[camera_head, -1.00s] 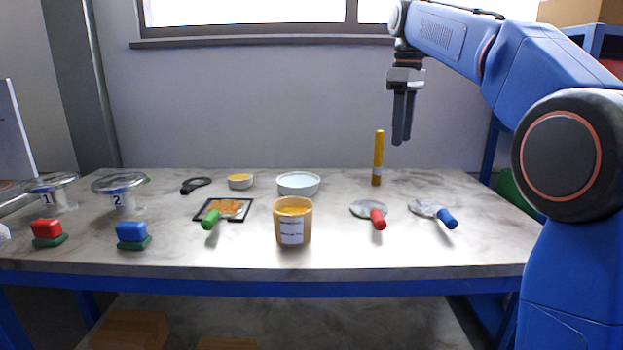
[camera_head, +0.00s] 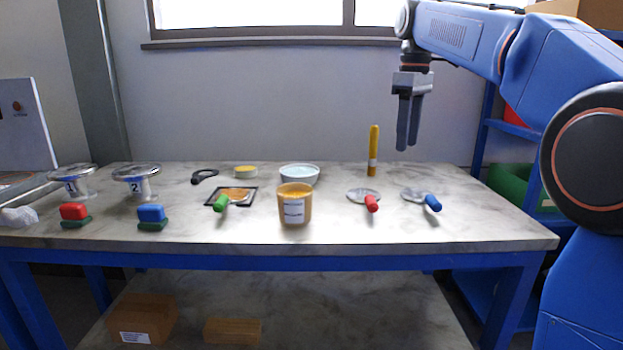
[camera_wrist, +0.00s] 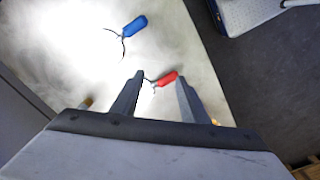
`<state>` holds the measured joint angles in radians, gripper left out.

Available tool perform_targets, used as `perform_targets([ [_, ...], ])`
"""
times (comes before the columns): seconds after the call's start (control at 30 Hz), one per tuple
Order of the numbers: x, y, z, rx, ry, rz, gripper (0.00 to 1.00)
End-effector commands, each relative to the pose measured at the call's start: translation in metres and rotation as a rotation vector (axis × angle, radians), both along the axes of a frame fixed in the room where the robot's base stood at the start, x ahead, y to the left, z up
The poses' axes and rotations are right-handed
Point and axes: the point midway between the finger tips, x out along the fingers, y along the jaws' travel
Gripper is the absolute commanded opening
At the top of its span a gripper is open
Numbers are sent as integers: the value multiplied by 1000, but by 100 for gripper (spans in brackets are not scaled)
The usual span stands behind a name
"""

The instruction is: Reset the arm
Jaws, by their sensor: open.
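My gripper (camera_head: 409,122) hangs high at the right of the head view, fingers pointing down, above and behind the table top. It is open and holds nothing. In the wrist view my gripper's two fingers (camera_wrist: 160,88) stand apart. A red-handled tool (camera_wrist: 166,78) shows beyond the gap between them, and a blue-handled tool (camera_wrist: 134,26) lies farther off. In the head view the red-handled tool (camera_head: 371,204) and the blue-handled tool (camera_head: 433,203) lie on the table, well below the gripper.
The marble-topped table (camera_head: 350,235) holds a yellow upright stick (camera_head: 374,150), an orange tub (camera_head: 295,208), a white bowl (camera_head: 299,173), a green-handled tool (camera_head: 222,202), red (camera_head: 75,213) and blue (camera_head: 152,214) blocks, and flanged vessels 1 (camera_head: 72,182) and 2 (camera_head: 138,180). Cardboard boxes (camera_head: 143,312) sit below.

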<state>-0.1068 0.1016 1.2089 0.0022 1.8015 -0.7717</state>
Motion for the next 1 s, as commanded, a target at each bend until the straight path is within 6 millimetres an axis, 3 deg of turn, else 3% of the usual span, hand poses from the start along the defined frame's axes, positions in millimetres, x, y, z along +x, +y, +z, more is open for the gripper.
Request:
perform_targets([
  [0.27,-33,-10,-12,7,-37,-83,41],
  [0.47,-76,-20,-35,19,-83,-190,41],
  [0.77,-154,-36,-92,50,-163,-381,41],
  [1.0,-217,-46,-151,84,-225,-532,41],
])
